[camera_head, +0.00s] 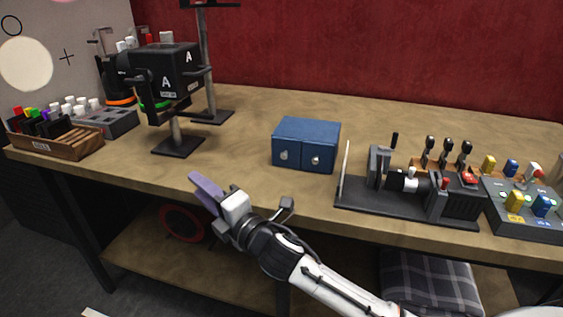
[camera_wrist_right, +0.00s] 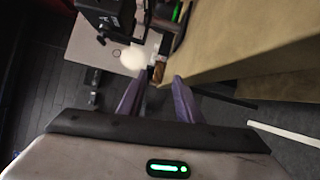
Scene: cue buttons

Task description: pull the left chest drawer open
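A small blue chest (camera_head: 307,130) stands on the workbench near its front edge. It has two drawer fronts side by side, each with a round silver knob. The left chest drawer (camera_head: 288,148) and the right drawer (camera_head: 319,165) both look closed. My right gripper (camera_head: 203,188) is in front of the bench edge, to the left of and nearer than the chest, apart from it. In the right wrist view its two purple fingers (camera_wrist_right: 157,78) are spread with an empty gap between them; the chest is not seen there. My left gripper is not in view.
Right of the chest is a dark fixture (camera_head: 400,205) with levers and a button box (camera_head: 530,215). A black stand (camera_head: 178,146) with a camera-like box and a wooden tray (camera_head: 80,146) are on the left. The bench (camera_head: 240,165) left of the chest is clear.

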